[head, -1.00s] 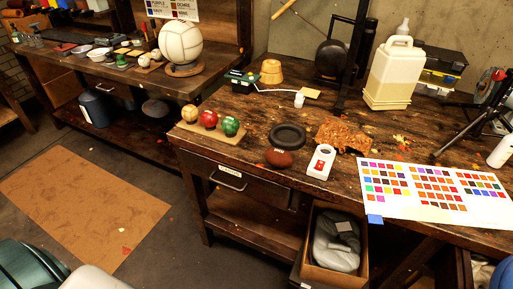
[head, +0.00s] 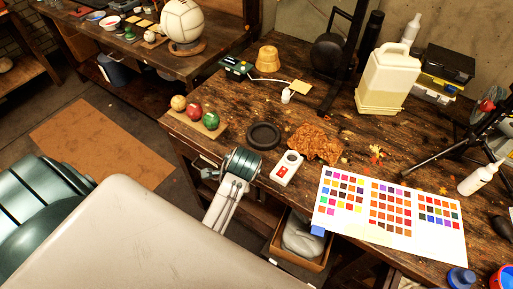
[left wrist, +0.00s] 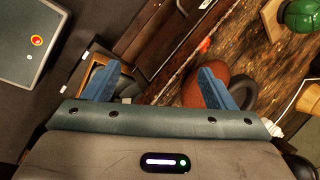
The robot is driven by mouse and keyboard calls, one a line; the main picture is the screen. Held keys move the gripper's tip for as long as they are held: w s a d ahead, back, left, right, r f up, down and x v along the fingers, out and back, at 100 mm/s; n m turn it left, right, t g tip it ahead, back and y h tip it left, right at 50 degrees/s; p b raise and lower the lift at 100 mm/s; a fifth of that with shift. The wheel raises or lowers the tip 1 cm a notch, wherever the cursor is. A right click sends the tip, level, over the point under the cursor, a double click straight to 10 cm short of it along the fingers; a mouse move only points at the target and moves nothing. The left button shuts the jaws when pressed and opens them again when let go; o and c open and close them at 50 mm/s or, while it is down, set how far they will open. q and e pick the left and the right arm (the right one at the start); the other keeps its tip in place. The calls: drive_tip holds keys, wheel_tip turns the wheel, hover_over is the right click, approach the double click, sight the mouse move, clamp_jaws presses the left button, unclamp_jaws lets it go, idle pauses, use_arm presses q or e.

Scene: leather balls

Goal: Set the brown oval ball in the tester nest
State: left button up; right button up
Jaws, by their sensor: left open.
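The brown oval ball (left wrist: 191,93) lies near the bench's front edge in the left wrist view, partly behind one finger; in the head view my gripper hides it. My left gripper (left wrist: 159,70) is open and empty; its right-hand finger overlaps the ball in the picture, and contact cannot be told. In the head view my left gripper (head: 243,164) is over the bench's front edge. A black round ring-shaped dish (head: 264,136) lies just behind it, and a white tester device (head: 287,168) with a round top and red patch lies to its right. My right gripper is not in view.
A wooden board with yellow, red and green balls (head: 211,121) lies left of the dish. A brown leather scrap (head: 315,143) and a colour chart (head: 385,215) lie to the right. A white jug (head: 387,78) and a black stand (head: 345,60) are behind. An open box (head: 300,240) stands below.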

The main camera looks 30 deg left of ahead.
use_arm(q)
drive_tip(key=w+d+r+m, duration=0.2)
drive_tip(key=w+r+m, duration=0.4)
drive_tip(key=w+r, duration=0.1)
drive_tip(key=shift+g+y, duration=0.4)
drive_tip(key=x, duration=0.1)
drive_tip(key=p+x, duration=0.1)
drive_tip(key=x, duration=0.3)
drive_tip(key=shift+w+d, duration=0.1)
drive_tip(key=shift+w, duration=0.15)
drive_tip(key=shift+w+a+f+p, duration=0.15)
drive_tip(key=shift+a+f+p, duration=0.1)
drive_tip(key=shift+f+p, duration=0.3)
drive_tip(key=p+x, duration=0.1)
drive_tip(key=x, duration=0.1)
drive_tip(key=p+x, duration=0.1)
drive_tip(key=x, duration=0.1)
drive_tip(key=shift+w, duration=0.2)
drive_tip(key=shift+a+f, duration=0.1)
drive_tip(key=c, duration=1.2)
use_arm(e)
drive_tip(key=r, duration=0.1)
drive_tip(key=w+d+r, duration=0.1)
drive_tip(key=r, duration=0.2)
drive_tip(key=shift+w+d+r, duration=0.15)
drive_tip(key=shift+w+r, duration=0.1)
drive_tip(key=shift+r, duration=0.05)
